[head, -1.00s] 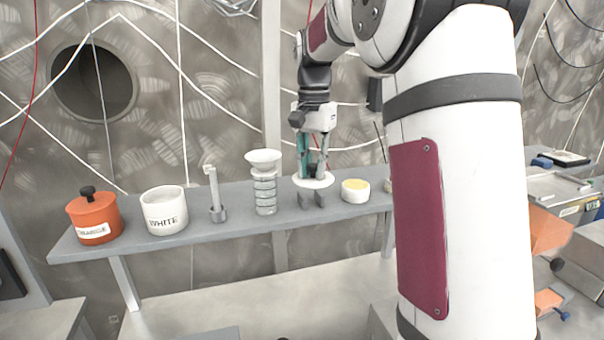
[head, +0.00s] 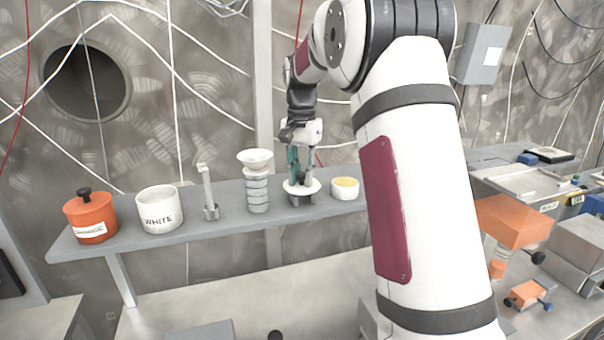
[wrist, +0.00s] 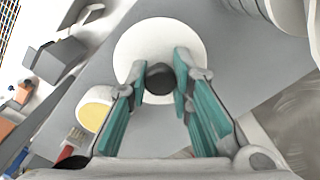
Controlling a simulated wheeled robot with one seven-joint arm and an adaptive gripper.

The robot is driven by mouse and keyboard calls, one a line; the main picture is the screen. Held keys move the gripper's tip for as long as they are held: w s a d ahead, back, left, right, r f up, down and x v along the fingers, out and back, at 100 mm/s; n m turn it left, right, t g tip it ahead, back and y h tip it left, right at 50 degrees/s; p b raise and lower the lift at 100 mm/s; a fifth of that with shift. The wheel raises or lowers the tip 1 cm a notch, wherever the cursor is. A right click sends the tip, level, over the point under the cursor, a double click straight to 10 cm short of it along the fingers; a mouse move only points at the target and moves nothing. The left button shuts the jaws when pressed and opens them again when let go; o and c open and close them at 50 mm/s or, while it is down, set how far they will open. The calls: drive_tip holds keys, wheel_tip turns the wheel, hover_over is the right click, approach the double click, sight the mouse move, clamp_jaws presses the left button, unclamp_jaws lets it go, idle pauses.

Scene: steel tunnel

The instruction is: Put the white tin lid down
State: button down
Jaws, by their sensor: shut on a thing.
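The white tin lid (head: 313,187) is a round white disc with a dark knob (wrist: 160,78) in its middle. My gripper (wrist: 160,80) is shut on the knob, with a teal finger pad on each side of it. In the head view my gripper (head: 300,178) points down over the shelf and the lid lies level beneath its fingers, at or just above a small grey stand (head: 300,200). I cannot tell whether the lid touches the stand. The white tin (head: 160,210), marked WHITE, stands open on the shelf to the left.
The grey shelf (head: 235,205) also holds an orange lidded tin (head: 90,222), a grey upright tool (head: 208,190), a ribbed column with a white bowl (head: 257,185), and a small white pot with yellow contents (head: 345,188), close right of the lid.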

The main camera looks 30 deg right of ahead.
sight(301, 173)
drive_tip(key=shift+f, duration=0.4)
drive_tip(key=c, duration=1.4)
unclamp_jaws()
wheel_tip(301, 173, up, 12)
drive_tip(key=b, duration=0.3)
drive_tip(key=s+a+r+n+t, duration=0.1)
drive_tip(key=s+a+r+n, duration=0.2)
drive_tip(key=s+a, duration=0.3)
drive_tip(key=s+a+f+n+t, duration=0.1)
drive_tip(key=s+a+f+n, duration=0.2)
drive_tip(key=s, duration=0.3)
drive_tip(key=s+a+f+n+t, duration=0.2)
drive_tip(key=s+a+f+n, duration=0.1)
drive_tip(key=s+a+f, duration=0.2)
drive_tip(key=s+a+f+n+t, duration=0.1)
drive_tip(key=s+a+f+n, duration=0.2)
drive_tip(key=s, duration=0.6)
drive_tip(key=shift+s+a+f+t, duration=0.1)
drive_tip(key=shift+a+f+t, duration=0.05)
drive_tip(key=shift+a+f, duration=0.5)
drive_tip(key=shift+s+a+f+t, duration=0.15)
drive_tip(key=shift+a+f, duration=0.3)
drive_tip(key=shift+a, duration=0.4)
